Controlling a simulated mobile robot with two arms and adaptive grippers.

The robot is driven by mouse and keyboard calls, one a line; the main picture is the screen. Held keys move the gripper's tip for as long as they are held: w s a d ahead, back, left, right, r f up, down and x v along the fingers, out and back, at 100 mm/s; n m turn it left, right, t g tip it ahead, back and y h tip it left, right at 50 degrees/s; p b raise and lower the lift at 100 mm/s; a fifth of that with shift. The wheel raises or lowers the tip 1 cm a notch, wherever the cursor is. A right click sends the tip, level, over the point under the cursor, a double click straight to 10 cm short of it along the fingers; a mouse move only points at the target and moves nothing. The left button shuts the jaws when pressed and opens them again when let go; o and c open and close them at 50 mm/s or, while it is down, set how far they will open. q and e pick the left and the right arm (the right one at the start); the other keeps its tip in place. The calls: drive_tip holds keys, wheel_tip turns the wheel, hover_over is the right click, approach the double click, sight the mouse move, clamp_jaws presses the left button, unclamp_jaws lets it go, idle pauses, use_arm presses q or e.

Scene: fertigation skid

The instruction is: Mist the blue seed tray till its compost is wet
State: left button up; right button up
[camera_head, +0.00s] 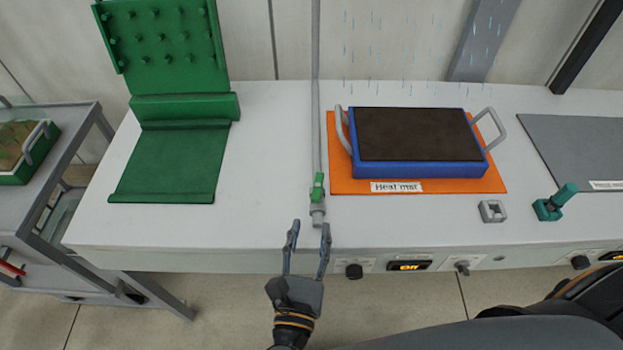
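The blue seed tray (420,170) with grey loop handles sits on the orange heat mat (345,186). Its compost (415,133) looks evenly dark brown. Thin blue streaks of mist (420,50) show above and behind the tray. A grey pipe (316,100) runs down the picture left of the mat, with a green valve lever (318,187) in line with it near its front end. My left gripper (310,226) is open and empty at the bench's front edge, its fingertips just in front of the pipe end. My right gripper is not seen.
A green hinged board (170,165) stands open at left. A cart (60,165) holds another tray (15,175). A grey socket block (492,211), green-handled fitting (555,203) and grey mat (580,150) are at right. Knobs and displays (408,265) line the bench front.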

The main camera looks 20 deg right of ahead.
sight(318, 186)
use_arm(q)
drive_tip(key=p+x, duration=0.1)
drive_tip(key=x, duration=1)
drive_tip(key=shift+w+d+p, duration=0.1)
drive_tip(key=shift+w+p, duration=0.2)
drive_tip(key=shift+w, duration=0.05)
drive_tip(key=shift+c, duration=0.4)
clamp_jaws()
